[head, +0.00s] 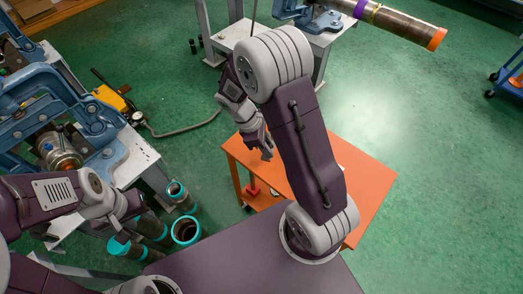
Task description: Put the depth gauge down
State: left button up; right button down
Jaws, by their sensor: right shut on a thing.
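My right gripper (266,150) points down over the back left edge of the orange table (360,185). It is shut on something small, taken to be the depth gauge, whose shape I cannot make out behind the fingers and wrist. My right arm hides much of the table top; the part that shows on the right is bare. My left gripper (128,207) is at the left, beside the blue vise stand and above the pipe pieces. Its fingers are too small and dark to tell whether they are open.
A blue vise (90,120) holds a metal pipe fitting (58,153) at the left. Several teal-rimmed pipe pieces (186,230) stand on the floor. A yellow machine (113,97) with a hose is behind. Another vise holds a long banded pipe (400,25).

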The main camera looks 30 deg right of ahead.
jog(key=shift+w+a+f, duration=0.3)
jog(key=shift+w+f, duration=0.1)
jog(key=shift+w, duration=0.25)
jog(key=shift+w+a+f, duration=0.3)
jog(key=shift+w+f, duration=0.05)
jog(key=shift+w, duration=0.25)
notch_tip(320, 180, down, 4)
jog(key=shift+f, duration=0.1)
jog(key=shift+s, duration=0.1)
jog(key=c, duration=1.2)
grip_release()
jog(key=shift+f, duration=0.1)
jog(key=shift+c, duration=0.2)
jog(key=v, duration=1.2)
jog(key=s+m+t+y, duration=0.3)
jog(key=s+m+y, duration=0.1)
jog(key=s+m, duration=0.7)
jog(key=shift+s+a+m+p, duration=0.15)
jog(key=shift+s+m+p, duration=0.2)
jog(key=shift+m, duration=0.35)
